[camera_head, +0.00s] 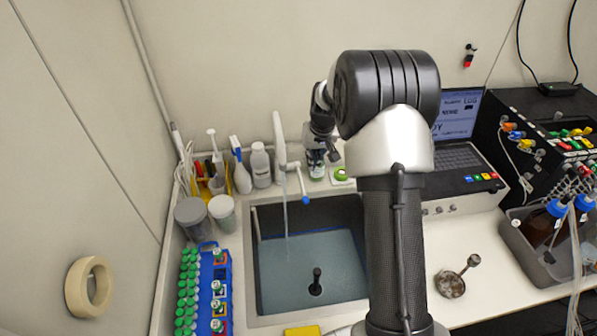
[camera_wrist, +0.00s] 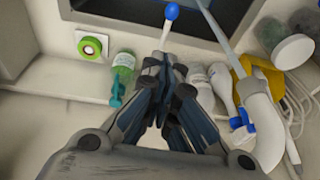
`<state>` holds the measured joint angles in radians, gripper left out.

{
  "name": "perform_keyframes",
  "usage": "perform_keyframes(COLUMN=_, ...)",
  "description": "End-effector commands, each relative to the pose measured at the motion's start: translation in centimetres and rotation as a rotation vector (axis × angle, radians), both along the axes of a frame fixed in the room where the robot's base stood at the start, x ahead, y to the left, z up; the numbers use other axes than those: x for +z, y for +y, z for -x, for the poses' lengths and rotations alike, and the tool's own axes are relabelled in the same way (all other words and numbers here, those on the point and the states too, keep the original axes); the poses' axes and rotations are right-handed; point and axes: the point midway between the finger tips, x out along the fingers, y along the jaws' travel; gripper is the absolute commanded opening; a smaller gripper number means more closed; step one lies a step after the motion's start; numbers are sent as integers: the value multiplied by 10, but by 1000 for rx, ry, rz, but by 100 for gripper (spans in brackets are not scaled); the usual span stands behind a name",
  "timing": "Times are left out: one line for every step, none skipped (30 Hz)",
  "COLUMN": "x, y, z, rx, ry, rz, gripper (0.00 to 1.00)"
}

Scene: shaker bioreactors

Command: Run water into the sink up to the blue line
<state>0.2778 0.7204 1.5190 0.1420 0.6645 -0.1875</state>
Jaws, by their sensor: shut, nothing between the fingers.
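The sink (camera_head: 250,262) holds bluish water (camera_head: 300,262) over its floor. A thin stream (camera_head: 286,222) runs from the white faucet (camera_head: 279,140) into it. The faucet's lever has a blue tip (camera_head: 305,200), which also shows at the top of the wrist view (camera_wrist: 172,12). A black stopper (camera_head: 316,283) stands in the sink. My gripper (camera_head: 327,152) is behind the sink, right of the faucet. In the wrist view my gripper (camera_wrist: 166,70) is shut and empty, its tips close to the lever; contact is unclear.
Bottles (camera_head: 261,165) and brushes stand behind the sink at the left. A blue rack of green-capped tubes (camera_head: 222,285) is left of the sink. A laptop (camera_head: 458,150) and a grey bin (camera_head: 535,255) are at the right. A green tape roll (camera_head: 341,173) lies behind the sink.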

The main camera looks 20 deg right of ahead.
Motion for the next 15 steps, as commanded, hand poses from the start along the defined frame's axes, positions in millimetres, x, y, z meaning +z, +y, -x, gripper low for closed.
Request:
perform_keyframes(x=-1, y=0, z=0, rx=0, ry=1, rz=0, gripper=0)
perform_keyframes(x=-1, y=0, z=0, rx=0, ry=1, rz=0, gripper=0)
perform_keyframes(x=-3, y=0, z=0, rx=0, ry=2, rz=0, gripper=0)
perform_keyframes(x=-5, y=0, z=-1, rx=0, ry=2, rz=0, gripper=0)
perform_keyframes(x=-7, y=0, z=-1, rx=0, ry=2, rz=0, gripper=0)
perform_keyframes(x=-11, y=0, z=-2, rx=0, ry=2, rz=0, gripper=0)
perform_keyframes(x=-15, y=1, z=-3, rx=0, ry=3, rz=-1, gripper=0)
perform_keyframes(x=-20, y=1, z=-4, rx=0, ry=4, rz=-1, gripper=0)
perform_keyframes(x=-27, y=1, z=-5, rx=1, ry=5, rz=-1, gripper=0)
perform_keyframes(x=-33, y=1, z=-7, rx=1, ry=4, rz=0, gripper=0)
perform_keyframes(x=-39, y=1, z=-9, rx=1, ry=5, rz=-1, gripper=0)
perform_keyframes(x=-48, y=2, z=-11, rx=1, ry=5, rz=-1, gripper=0)
perform_keyframes(x=-54, y=2, z=-12, rx=1, ry=5, rz=-1, gripper=0)
perform_keyframes(x=-61, y=2, z=-14, rx=1, ry=4, rz=0, gripper=0)
perform_keyframes(x=-69, y=2, z=-16, rx=1, ry=5, rz=-1, gripper=0)
